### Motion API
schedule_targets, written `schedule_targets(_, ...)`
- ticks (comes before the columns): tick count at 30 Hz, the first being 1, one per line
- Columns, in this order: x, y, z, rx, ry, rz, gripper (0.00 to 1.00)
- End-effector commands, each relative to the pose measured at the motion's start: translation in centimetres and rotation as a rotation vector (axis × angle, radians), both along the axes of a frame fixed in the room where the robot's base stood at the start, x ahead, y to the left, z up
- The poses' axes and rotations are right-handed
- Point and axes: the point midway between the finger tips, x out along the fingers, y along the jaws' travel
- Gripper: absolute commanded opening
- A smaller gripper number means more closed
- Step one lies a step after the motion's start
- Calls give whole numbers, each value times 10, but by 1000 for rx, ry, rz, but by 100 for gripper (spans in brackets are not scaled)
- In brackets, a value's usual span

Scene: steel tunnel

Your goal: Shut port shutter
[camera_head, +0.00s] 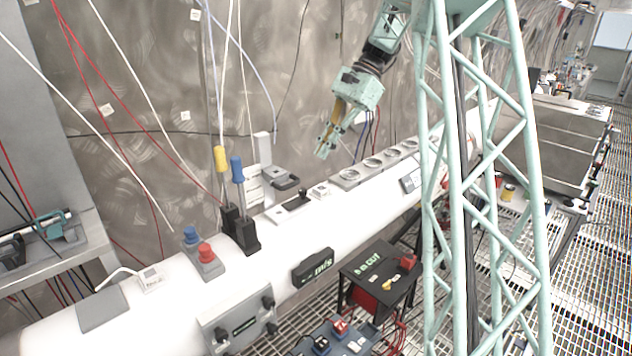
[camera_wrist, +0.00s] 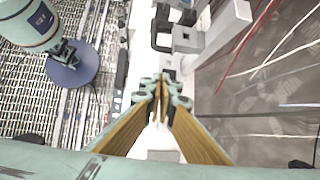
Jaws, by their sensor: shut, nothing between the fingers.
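My gripper (camera_head: 325,150) is shut and empty, pointing down above the white pipe (camera_head: 340,225). In the wrist view its fingertips (camera_wrist: 161,86) meet over the pipe. A grey handled fitting (camera_head: 285,183) sits on the pipe beside an upright white bracket (camera_head: 264,152), left of and below my gripper. The fitting (camera_wrist: 187,39) and bracket (camera_wrist: 238,14) also show near the top of the wrist view. A plate with a dark slot and small knob (camera_head: 296,201) lies just in front of the fitting. I cannot tell for certain which part is the port shutter.
A row of round sockets (camera_head: 373,162) lies right of my gripper. A black box (camera_head: 380,275) stands in front. Cables hang along the wall.

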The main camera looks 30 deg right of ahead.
Motion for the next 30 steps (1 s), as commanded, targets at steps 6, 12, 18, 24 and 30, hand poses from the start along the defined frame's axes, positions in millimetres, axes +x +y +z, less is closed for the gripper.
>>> schedule_targets(6,17,-31,-19,52,40,-65,0)
schedule_targets(12,30,-58,-38,98,74,-123,0)
schedule_targets(18,39,-82,-55,142,105,-172,0)
schedule_targets(24,43,-95,-66,165,121,-199,0)
schedule_targets(30,44,-98,-68,172,126,-206,0)
